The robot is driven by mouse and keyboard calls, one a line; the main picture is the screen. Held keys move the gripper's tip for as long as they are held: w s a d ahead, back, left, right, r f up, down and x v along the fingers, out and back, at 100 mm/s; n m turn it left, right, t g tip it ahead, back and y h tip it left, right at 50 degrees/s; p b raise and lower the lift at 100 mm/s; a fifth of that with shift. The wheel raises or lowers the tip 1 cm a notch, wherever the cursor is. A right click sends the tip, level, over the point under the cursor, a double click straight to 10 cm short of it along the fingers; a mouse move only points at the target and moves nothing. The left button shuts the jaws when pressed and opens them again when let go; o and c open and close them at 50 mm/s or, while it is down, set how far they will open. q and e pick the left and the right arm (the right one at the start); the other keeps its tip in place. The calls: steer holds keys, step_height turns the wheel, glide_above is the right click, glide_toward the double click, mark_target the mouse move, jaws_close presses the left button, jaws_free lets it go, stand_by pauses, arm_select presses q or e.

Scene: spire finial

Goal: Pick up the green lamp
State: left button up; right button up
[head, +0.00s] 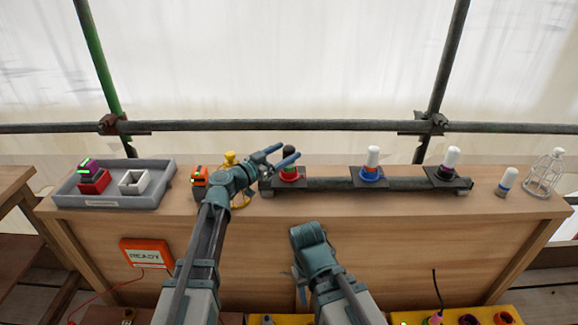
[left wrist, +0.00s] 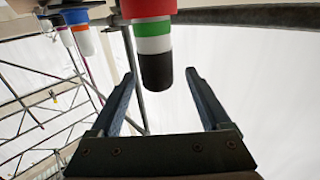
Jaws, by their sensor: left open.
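The green lamp (head: 289,164) stands upright at the left end of a dark rail, with a dark cap, a green band and a red ring at its foot. In the left wrist view the lamp (left wrist: 155,45) appears upside down, with red, green, white and black bands. My left gripper (head: 281,155) is open beside the lamp's top. In the left wrist view the black cap shows between the open fingers (left wrist: 160,75); I cannot tell how deep it sits. My right arm is folded low in front of the bench, and its fingers are not clear.
The dark rail (head: 330,184) also carries a blue-ringed white lamp (head: 372,163) and a dark-and-white lamp (head: 449,163). A loose white lamp (head: 507,181) and wire cage (head: 545,173) stand right. A grey tray (head: 155,172) and orange box (head: 200,177) are left.

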arm_select(q)
steer(key=x, duration=0.5)
steer(key=shift+d, duration=0.15)
steer(key=shift+s, duration=0.1)
jaws_close()
